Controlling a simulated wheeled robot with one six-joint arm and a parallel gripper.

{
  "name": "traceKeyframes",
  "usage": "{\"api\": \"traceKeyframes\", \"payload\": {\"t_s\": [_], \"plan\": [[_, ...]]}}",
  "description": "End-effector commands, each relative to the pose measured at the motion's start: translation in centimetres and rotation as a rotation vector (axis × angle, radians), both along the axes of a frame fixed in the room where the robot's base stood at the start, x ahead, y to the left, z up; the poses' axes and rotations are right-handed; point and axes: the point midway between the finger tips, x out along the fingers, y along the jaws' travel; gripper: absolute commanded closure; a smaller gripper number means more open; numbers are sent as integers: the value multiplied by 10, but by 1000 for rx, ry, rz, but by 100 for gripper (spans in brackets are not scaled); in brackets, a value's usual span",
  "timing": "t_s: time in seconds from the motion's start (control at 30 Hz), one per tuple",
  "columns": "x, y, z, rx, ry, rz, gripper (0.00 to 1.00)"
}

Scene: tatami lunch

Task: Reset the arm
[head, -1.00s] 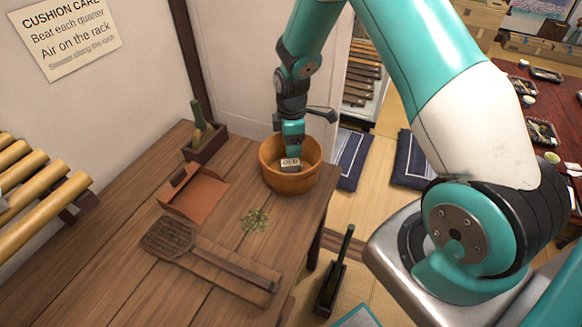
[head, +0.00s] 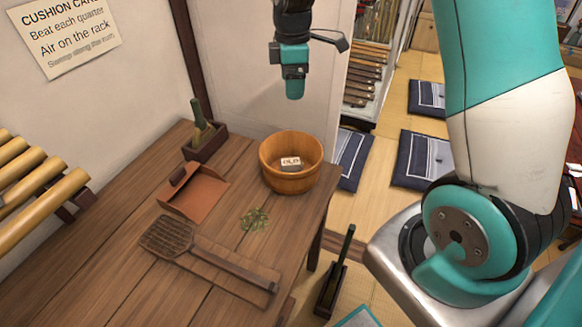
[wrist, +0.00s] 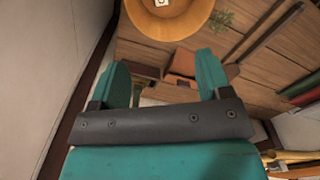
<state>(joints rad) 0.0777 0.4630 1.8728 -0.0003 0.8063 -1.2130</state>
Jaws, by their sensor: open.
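My gripper (head: 294,88) hangs in the air above and behind the wooden tub, near the white wall. In the wrist view its two teal fingers (wrist: 163,75) stand apart with nothing between them. The round wooden tub (head: 302,180) stands at the far right corner of the wooden table. A small pale block with dark lettering (head: 290,163) lies inside the tub. The tub also shows at the top of the wrist view (wrist: 172,27), clear of my fingers.
On the table (head: 120,290) are a reddish-brown dustpan (head: 195,196), a woven beater (head: 170,238), a green sprig (head: 255,219) and a dark box with a green-handled tool (head: 204,140). Dark cushions (head: 420,160) lie on the floor.

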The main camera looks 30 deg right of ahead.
Motion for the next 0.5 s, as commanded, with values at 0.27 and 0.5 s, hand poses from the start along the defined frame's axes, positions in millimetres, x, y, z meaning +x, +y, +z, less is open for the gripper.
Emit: {"api": "traceKeyframes", "payload": {"t_s": [0.27,0.5], "plan": [[0,0,2,0,-1,0,29],[-2,4,5,5,-4,-5,29]]}}
